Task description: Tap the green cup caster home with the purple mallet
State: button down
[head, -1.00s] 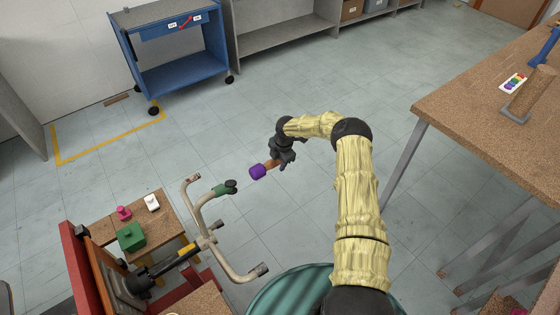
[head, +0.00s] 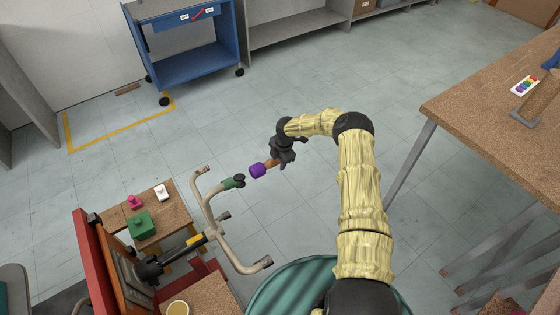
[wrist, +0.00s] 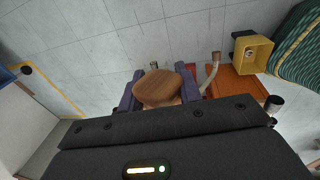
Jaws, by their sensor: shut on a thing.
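My gripper (head: 284,158) is shut on the wooden handle of the purple mallet (head: 257,171), whose head points left. In the wrist view my gripper's fingers (wrist: 160,95) close around the handle's brown end (wrist: 158,86); the mallet head is hidden there. The green cup caster (head: 231,183) sits at the end of one leg of the tipped chair base (head: 211,229), with its dark wheel on the side facing the mallet. The mallet head is just right of the wheel, with a small gap seen between them.
A low wooden stand (head: 169,209) holds a green block (head: 141,224), a pink piece and a white piece. A blue trolley (head: 190,60) stands at the back. A cork-topped table (head: 480,115) is at right. The floor between is clear.

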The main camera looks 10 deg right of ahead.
aim_at(271, 161)
jog(key=a, duration=0.1)
jog(key=s+a+p, duration=0.1)
jog(key=a+p, duration=0.1)
jog(key=a, duration=0.1)
jog(key=shift+s+r, duration=0.2)
jog(key=shift+s, duration=0.1)
jog(key=shift+a+f, duration=0.25)
jog(key=shift+d, duration=0.1)
jog(key=shift+w+d+r+b, duration=0.1)
jog(key=shift+w+d+b, duration=0.2)
jog(key=shift+d, duration=0.5)
jog(key=shift+w+d+b, duration=0.15)
jog(key=shift+w+d, duration=0.1)
jog(key=shift+d, duration=0.5)
